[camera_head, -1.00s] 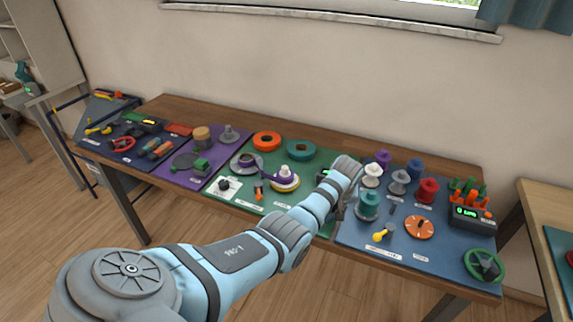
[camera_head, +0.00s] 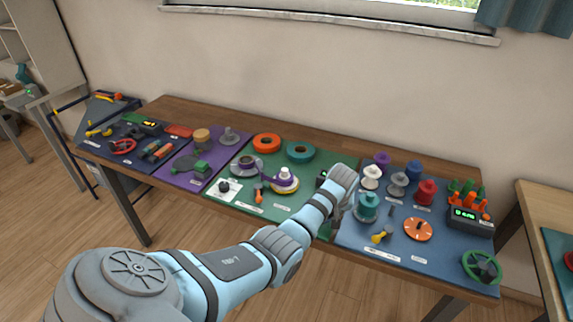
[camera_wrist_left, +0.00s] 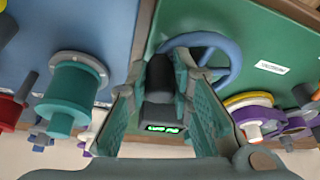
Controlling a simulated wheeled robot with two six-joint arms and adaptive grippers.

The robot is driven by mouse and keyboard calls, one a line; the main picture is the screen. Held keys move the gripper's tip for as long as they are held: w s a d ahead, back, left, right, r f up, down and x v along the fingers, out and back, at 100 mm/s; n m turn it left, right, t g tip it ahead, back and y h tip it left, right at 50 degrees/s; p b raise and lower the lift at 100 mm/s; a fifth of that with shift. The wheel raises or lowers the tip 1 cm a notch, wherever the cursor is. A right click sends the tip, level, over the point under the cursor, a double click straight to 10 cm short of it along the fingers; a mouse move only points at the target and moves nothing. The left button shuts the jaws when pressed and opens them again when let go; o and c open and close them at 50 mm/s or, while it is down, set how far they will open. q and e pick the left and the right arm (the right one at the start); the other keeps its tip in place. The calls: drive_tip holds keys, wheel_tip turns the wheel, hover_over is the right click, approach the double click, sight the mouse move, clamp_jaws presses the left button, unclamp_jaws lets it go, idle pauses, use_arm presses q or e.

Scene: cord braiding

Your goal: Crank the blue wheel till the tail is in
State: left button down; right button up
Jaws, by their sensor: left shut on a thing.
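A dark box with a lit green display (camera_wrist_left: 162,129) is seen between the fingers. My right gripper is not in view.
A teal spool (camera_head: 367,207) stands close to the right of my gripper on the blue mat (camera_head: 400,255). An orange dial (camera_head: 418,229) and a green wheel (camera_head: 481,267) lie farther right. Orange (camera_head: 267,143) and teal rings (camera_head: 300,151) lie behind.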

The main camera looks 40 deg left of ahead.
use_arm(q)
drive_tip(key=shift+s+p, duration=0.5)
drive_tip(key=shift+s, duration=0.35)
drive_tip(key=shift+s+a+f+p, duration=0.1)
drive_tip(key=shift+s+a+p, duration=0.25)
drive_tip(key=shift+s, duration=0.2)
drive_tip(key=shift+s+a+p, duration=0.2)
drive_tip(key=shift+s+p, duration=0.2)
drive_tip(key=shift+p, duration=0.3)
drive_tip(key=shift+s+a, duration=0.15)
drive_tip(key=shift+s+a+p, duration=0.4)
drive_tip(key=shift+a+p, duration=0.35)
drive_tip(key=shift+p, duration=0.05)
